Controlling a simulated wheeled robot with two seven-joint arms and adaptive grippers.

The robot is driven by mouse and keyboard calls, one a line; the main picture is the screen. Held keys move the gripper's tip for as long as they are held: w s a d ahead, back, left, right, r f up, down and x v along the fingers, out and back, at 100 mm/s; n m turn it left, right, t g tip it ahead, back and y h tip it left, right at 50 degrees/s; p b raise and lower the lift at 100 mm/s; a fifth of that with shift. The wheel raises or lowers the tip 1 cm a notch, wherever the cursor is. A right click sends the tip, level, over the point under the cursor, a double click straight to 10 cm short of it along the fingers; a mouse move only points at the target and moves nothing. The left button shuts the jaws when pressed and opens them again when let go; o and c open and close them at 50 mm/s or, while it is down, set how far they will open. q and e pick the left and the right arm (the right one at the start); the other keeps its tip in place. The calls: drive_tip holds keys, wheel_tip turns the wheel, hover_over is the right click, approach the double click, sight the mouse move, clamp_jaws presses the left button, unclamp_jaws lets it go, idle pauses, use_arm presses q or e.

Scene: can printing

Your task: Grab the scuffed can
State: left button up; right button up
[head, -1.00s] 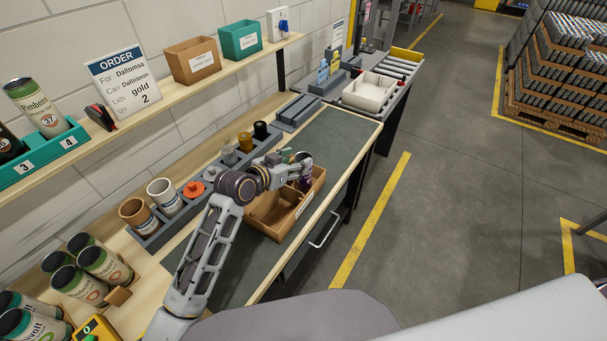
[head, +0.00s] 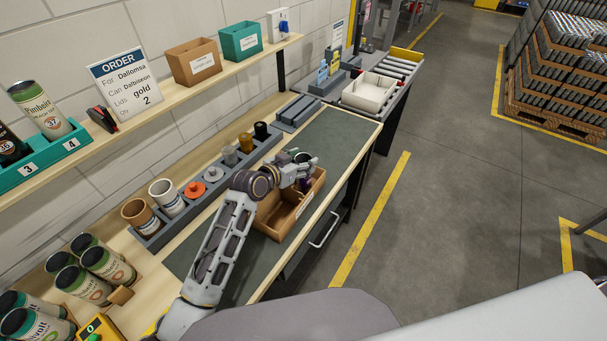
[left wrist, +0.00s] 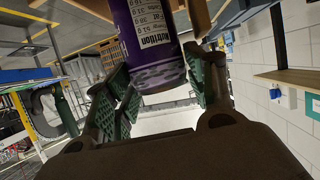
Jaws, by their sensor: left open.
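A purple can (left wrist: 155,40) with a printed white text panel shows large in the left wrist view. Grey scuff-like patches mark its visible end. It stands between the green-padded fingers of my left gripper (left wrist: 158,85), which is open. In the head view, my left gripper (head: 306,168) is at the far end of the brown cardboard bin (head: 285,222). Only a small dark purple part of the can (head: 304,184) shows there, mostly hidden by the gripper. I cannot tell whether the fingers touch it. My right gripper is out of view.
A grey rack (head: 150,243) with cups and lids runs along the bench beside my left arm. Several green-lidded cans (head: 105,265) stand at the lower left. A white tray (head: 368,92) sits near the rollers beyond the bench. The far green mat (head: 335,130) is clear.

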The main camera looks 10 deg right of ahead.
use_arm(q)
drive_tip(key=shift+w+d+f, duration=0.25)
drive_tip(key=shift+w+d, duration=0.15)
drive_tip(key=shift+d, duration=0.05)
drive_tip(key=shift+c, duration=0.4)
drive_tip(key=shift+c, duration=1.4)
